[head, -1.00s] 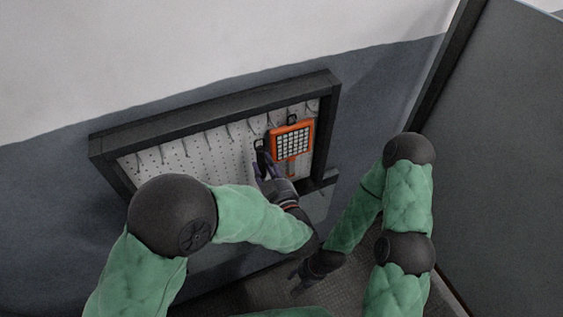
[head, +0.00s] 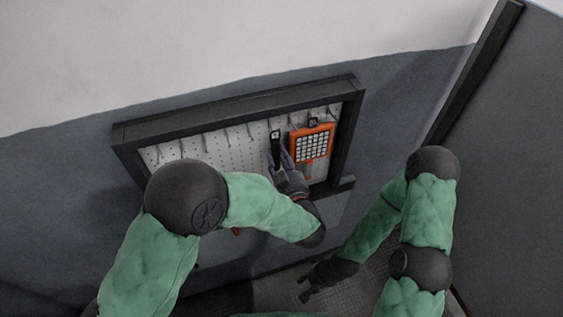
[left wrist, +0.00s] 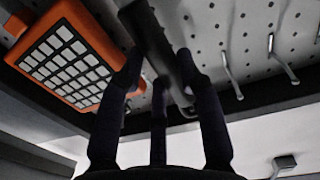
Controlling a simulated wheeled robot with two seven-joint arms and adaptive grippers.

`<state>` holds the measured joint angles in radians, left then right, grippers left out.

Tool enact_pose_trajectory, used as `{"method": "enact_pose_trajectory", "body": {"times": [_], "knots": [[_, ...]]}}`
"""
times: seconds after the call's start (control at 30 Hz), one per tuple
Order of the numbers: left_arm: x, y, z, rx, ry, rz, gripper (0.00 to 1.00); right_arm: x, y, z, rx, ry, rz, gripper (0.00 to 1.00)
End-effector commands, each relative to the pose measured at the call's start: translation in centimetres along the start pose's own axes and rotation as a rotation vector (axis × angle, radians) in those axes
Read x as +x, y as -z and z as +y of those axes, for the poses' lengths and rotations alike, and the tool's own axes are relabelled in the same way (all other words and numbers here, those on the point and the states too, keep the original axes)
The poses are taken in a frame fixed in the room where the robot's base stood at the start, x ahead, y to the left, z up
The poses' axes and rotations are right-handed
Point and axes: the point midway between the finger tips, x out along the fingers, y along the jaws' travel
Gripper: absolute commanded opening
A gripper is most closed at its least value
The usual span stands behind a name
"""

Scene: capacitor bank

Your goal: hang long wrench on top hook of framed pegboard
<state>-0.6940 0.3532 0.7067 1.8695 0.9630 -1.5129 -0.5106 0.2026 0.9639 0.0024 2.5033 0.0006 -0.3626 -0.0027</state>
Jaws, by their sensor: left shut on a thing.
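The framed pegboard (head: 240,108) hangs on the wall with a dark frame and a row of hooks along its top. My left gripper (head: 282,164) is in front of the board, shut on the long wrench (head: 276,147), a dark bar with a hole near its upper end. The wrench stands roughly upright, its top close to the hooks; I cannot tell whether it touches one. In the left wrist view the fingers (left wrist: 160,85) close around the dark wrench (left wrist: 152,38). My right gripper (head: 310,283) is low near the floor, away from the board; its jaws are too small to read.
An orange work light (head: 311,142) with a white grid hangs on the board just right of the wrench. Other hooks (head: 228,138) to the left look empty. A grey panel (head: 510,150) stands at the right. A small ledge juts out below the board's right corner.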

Motion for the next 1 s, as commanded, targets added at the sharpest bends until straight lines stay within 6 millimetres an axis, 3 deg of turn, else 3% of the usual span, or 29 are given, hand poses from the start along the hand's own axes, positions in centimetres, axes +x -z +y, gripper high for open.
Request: {"method": "enact_pose_trajectory", "body": {"times": [0.6, 1.0], "knots": [[2.5, -0.6, -0.1, -0.002, 0.0, 0.003, 0.0, 1.0, 0.0, 0.3, 0.0, 0.0, 0.0, 0.4], [3.0, -1.1, -0.1, -0.001, 0.0, 0.003, 0.0, 1.6, 0.1, 0.6, 0.0, 0.0, 0.0, 0.4]]}}
